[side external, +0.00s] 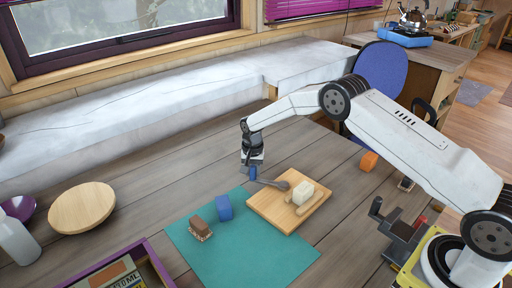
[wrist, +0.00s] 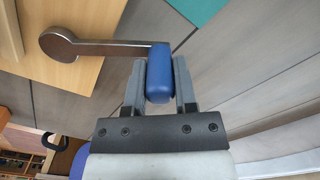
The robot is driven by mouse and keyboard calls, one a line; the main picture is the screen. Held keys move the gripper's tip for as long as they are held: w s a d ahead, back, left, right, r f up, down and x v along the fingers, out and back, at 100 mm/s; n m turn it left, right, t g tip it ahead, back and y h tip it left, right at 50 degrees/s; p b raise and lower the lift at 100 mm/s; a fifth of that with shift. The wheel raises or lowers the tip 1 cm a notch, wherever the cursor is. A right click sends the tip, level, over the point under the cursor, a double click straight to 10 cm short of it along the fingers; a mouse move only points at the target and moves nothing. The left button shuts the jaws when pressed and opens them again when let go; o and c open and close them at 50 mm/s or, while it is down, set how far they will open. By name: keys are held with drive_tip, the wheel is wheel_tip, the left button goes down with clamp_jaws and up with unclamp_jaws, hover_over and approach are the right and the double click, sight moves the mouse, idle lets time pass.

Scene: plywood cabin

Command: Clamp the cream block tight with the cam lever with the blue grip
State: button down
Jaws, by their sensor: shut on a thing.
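The cream block (side external: 303,191) sits on a wooden board (side external: 262,207), close to the round end of the dark cam lever (side external: 271,183). Whether the cam touches the block I cannot tell. The lever also shows in the wrist view (wrist: 105,48), its arm reaching out past the board's edge. Its blue grip (wrist: 158,75) is between the two fingers of my gripper (wrist: 160,80), which is shut on it. In the side view my gripper (side external: 252,168) points down at the board's far-left corner. The block is not clearly seen in the wrist view.
A teal mat (side external: 240,250) lies in front, with a blue block (side external: 224,207) and a brown brush-like thing (side external: 200,228). An orange block (side external: 369,161) lies to the right. A round wooden plate (side external: 82,208) is at left. The table behind my gripper is clear.

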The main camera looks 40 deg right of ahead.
drive_tip(key=shift+w+d+m, duration=0.35)
drive_tip(key=shift+d+m, duration=0.15)
drive_tip(key=shift+m, duration=0.1)
drive_tip(key=shift+c, duration=2)
unclamp_jaws()
drive_tip(key=shift+r, duration=0.15)
drive_tip(key=shift+r, duration=3.75)
drive_tip(key=shift+s+r, duration=0.1)
